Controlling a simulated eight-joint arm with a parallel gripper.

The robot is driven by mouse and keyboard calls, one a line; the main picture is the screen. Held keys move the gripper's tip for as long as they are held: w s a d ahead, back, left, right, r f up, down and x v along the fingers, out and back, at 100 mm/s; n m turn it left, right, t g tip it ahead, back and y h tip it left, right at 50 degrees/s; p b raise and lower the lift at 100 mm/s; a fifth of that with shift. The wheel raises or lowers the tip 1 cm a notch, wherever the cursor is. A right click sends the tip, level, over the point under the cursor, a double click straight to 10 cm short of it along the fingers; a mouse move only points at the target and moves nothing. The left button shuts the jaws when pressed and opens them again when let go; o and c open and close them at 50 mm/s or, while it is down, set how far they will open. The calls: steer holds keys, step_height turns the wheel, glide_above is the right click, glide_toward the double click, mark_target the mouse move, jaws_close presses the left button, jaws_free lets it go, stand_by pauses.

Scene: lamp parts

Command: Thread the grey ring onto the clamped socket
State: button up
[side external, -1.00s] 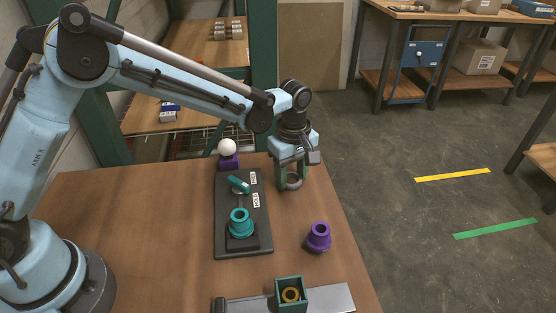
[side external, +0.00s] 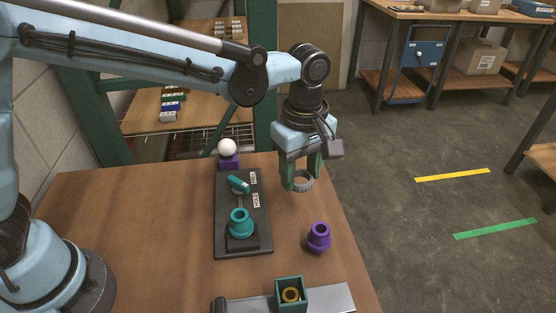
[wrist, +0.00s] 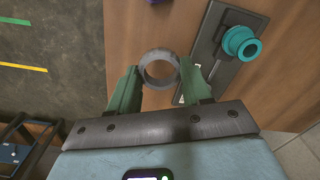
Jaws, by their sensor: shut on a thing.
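My gripper (side external: 301,183) is shut on the grey ring (side external: 303,181) and holds it above the table near its right edge. The wrist view also shows the grey ring (wrist: 159,69) between the two green fingers. The teal socket (side external: 240,223) stands upright in a dark clamp plate (side external: 228,188), to the left of and nearer the camera than the gripper. It also shows in the wrist view (wrist: 241,43) at upper right. The ring is apart from the socket. A teal lever (side external: 239,184) sits on the same plate.
A purple socket-like part (side external: 318,237) stands on the table right of the plate. A green box (side external: 291,293) with a yellow ring inside sits on a metal strip at the front. A white ball on a purple base (side external: 228,155) stands behind the plate. The table's left is clear.

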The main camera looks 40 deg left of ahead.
steer(key=s+d+r, duration=0.1)
step_height(320, 180, up, 3)
steer(key=n, duration=0.4)
glide_above(239, 213)
steer(key=shift+s+d+f, duration=0.1)
steer(key=shift+d+f, duration=0.05)
steer(key=shift+f, duration=0.7)
steer(key=shift+s+d+f, duration=0.1)
steer(key=shift+f, duration=0.75)
steer(key=shift+s+d+f, duration=0.1)
steer(key=shift+d+f, duration=0.05)
steer(key=shift+f, duration=0.7)
steer(key=shift+f, duration=0.1)
steer(key=shift+f, duration=1.25)
steer(key=shift+f, duration=0.65)
